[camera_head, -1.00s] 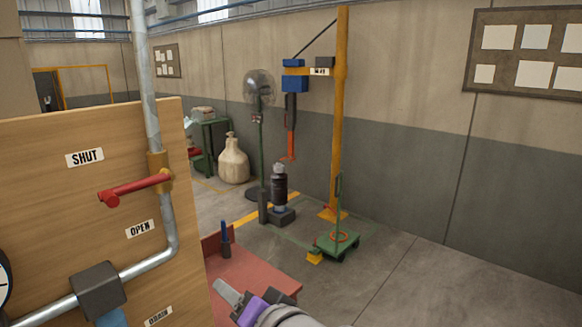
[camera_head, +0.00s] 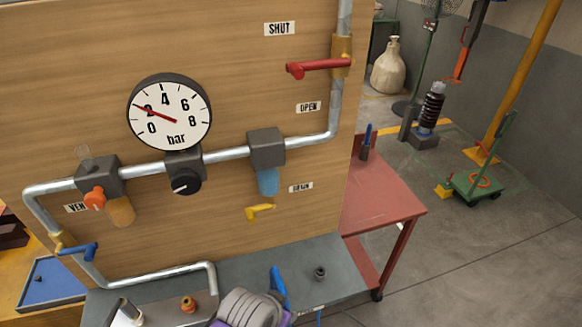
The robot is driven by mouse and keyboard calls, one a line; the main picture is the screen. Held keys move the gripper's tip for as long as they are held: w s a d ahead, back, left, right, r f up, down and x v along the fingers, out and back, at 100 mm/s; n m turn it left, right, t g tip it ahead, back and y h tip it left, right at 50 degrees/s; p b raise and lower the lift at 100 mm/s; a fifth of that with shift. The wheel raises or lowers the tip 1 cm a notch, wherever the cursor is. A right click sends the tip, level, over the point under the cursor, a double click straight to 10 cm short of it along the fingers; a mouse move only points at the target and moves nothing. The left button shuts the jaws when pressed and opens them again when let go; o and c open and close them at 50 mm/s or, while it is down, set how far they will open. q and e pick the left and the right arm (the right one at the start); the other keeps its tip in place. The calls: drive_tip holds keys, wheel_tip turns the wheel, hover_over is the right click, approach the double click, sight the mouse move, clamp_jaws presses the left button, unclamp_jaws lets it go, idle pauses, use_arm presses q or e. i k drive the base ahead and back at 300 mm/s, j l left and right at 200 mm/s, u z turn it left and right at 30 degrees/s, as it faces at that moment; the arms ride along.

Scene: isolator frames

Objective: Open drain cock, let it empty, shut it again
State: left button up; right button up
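The drain cock's yellow lever (camera_head: 260,211) sits low on the wooden board, left of the DRAIN label (camera_head: 301,187). It points roughly sideways. Above it, a blue bowl (camera_head: 267,181) hangs under a dark block (camera_head: 266,147) on the pipe. I cannot see any liquid level in the bowl. A grey rounded part of my arm (camera_head: 248,308) with purple edges shows at the bottom edge, below the board and away from the lever. I take it for my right arm; its fingers are not clearly visible. My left gripper is not seen.
The round gauge (camera_head: 169,113) reads about 2 bar. A red lever (camera_head: 319,66) lies sideways between SHUT and OPEN labels. An orange knob (camera_head: 95,199) and blue lever (camera_head: 77,250) are at left. A grey bench (camera_head: 335,277) runs below; a red table (camera_head: 385,205) stands right.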

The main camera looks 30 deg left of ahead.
sight(250, 212)
drive_tip(key=u, duration=1.35)
